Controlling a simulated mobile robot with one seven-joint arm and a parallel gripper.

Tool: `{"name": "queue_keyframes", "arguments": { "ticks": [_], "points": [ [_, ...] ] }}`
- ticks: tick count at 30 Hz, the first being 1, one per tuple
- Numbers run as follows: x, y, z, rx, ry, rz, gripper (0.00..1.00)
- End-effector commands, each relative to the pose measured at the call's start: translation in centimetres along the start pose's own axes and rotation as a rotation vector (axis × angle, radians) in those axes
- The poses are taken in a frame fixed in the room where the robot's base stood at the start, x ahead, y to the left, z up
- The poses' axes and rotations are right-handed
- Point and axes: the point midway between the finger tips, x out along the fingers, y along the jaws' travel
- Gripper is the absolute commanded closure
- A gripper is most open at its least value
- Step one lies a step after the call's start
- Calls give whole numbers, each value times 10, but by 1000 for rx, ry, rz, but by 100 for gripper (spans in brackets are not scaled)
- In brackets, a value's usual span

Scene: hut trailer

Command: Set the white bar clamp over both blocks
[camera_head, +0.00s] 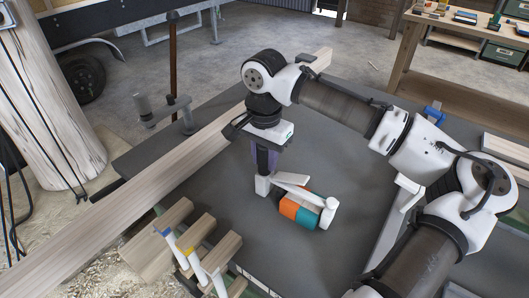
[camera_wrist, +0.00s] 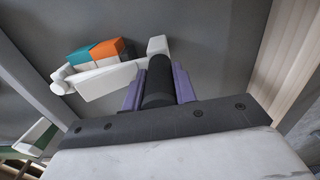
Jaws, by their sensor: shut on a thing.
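The white bar clamp (camera_head: 292,179) is at my gripper (camera_head: 264,160) in the head view, low over the grey table. In the wrist view my gripper (camera_wrist: 158,92) has its purple fingers shut on the clamp's dark round handle; the white clamp (camera_wrist: 105,82) reaches to the left. An orange block (camera_head: 289,208) and a teal block (camera_head: 308,217) sit side by side at the clamp, with a white end piece at their right. The orange block (camera_wrist: 106,49) and teal block (camera_wrist: 80,57) are partly hidden behind the clamp in the wrist view. I cannot tell whether the clamp touches them.
A long wooden beam (camera_head: 165,172) lies along the table's left side. Several wooden pieces (camera_head: 193,233) with other white clamps (camera_head: 188,254) stand at the front left. A vise-like grey fixture (camera_head: 163,111) is at the back left. The table (camera_head: 340,165) behind the blocks is clear.

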Motion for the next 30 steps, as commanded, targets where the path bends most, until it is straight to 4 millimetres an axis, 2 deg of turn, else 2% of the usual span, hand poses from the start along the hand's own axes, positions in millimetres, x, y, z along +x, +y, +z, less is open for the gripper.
{"name": "queue_keyframes", "arguments": {
  "ticks": [9,10,15,21,26,30],
  "points": [
    [1,0,0,0,1,-1,100],
    [1,0,0,0,1,-1,71],
    [1,0,0,0,1,-1,49],
    [2,0,0,0,1,-1,47],
    [2,0,0,0,0,0,27],
    [2,0,0,0,0,0,25]
  ]
}}
